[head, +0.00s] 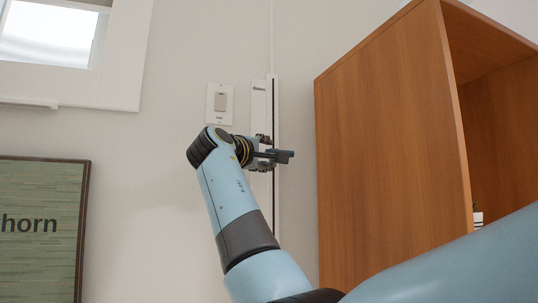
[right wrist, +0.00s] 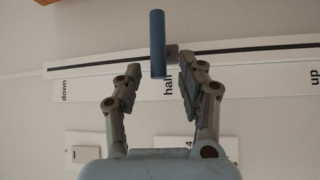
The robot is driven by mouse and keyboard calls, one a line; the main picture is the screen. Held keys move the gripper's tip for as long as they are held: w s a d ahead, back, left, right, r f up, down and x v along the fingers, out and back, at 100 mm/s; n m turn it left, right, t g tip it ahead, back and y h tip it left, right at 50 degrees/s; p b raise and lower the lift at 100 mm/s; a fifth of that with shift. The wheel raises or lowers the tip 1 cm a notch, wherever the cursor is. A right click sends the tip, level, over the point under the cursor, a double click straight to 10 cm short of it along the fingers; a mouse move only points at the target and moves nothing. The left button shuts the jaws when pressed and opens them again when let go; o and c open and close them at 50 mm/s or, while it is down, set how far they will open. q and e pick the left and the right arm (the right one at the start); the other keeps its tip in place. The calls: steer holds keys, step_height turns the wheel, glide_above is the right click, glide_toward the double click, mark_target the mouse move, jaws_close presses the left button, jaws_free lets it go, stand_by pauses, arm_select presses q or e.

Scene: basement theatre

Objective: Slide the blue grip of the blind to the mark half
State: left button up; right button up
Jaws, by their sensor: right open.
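The blue grip (right wrist: 157,43) is a short round bar standing out from a dark slot in a white track (right wrist: 110,78). The track bears the words "down", "half" and "up", and the grip appears about level with "half" (right wrist: 168,85). My right gripper (right wrist: 160,69) is open, its fingers on either side of the grip's near end with a gap on both sides. In the head view the right gripper (head: 268,154) is at the upright track (head: 258,105), partly hiding it, and the grip (head: 285,157) shows as a dark blue bar. My left gripper is not in view.
A wooden cabinet (head: 390,150) stands close to the right of the track. A wall switch (head: 220,103) is just left of the track. A white-framed window (head: 110,60) and a green framed picture (head: 40,230) are at the left.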

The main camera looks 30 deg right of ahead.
steer(key=v, duration=0.5)
stand_by(0.3)
